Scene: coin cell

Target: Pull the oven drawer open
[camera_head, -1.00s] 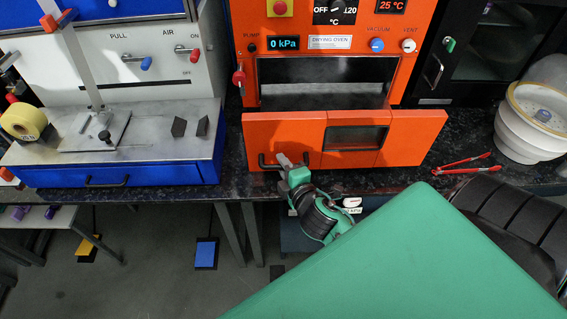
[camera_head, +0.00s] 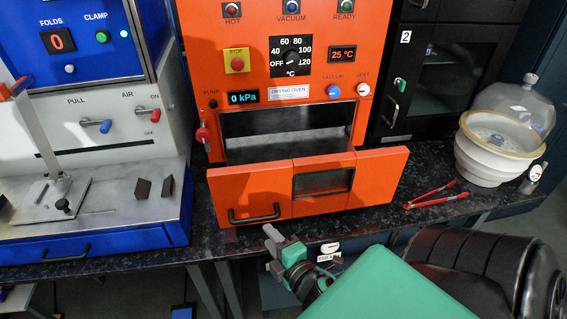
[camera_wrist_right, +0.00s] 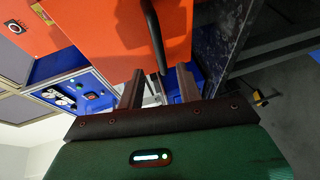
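The orange oven drawer (camera_head: 240,190) stands pulled out from the drying oven (camera_head: 300,22), with a dark gap and grey interior showing behind its front. Its black bar handle (camera_head: 254,218) is at the lower left of the front. My right gripper (camera_head: 268,232) is just below the handle's right end, apart from it in the head view. In the right wrist view, the fingers (camera_wrist_right: 160,86) are spread and empty, with the handle (camera_wrist_right: 154,35) just beyond the fingertips. My left gripper is not in view.
Red tongs (camera_head: 432,196) and a white vessel with a clear dome (camera_head: 490,155) stand right of the oven on the dark worktop (camera_head: 420,165). A blue and white press machine (camera_head: 90,150) is close on the left. A black cabinet (camera_head: 440,90) is behind right.

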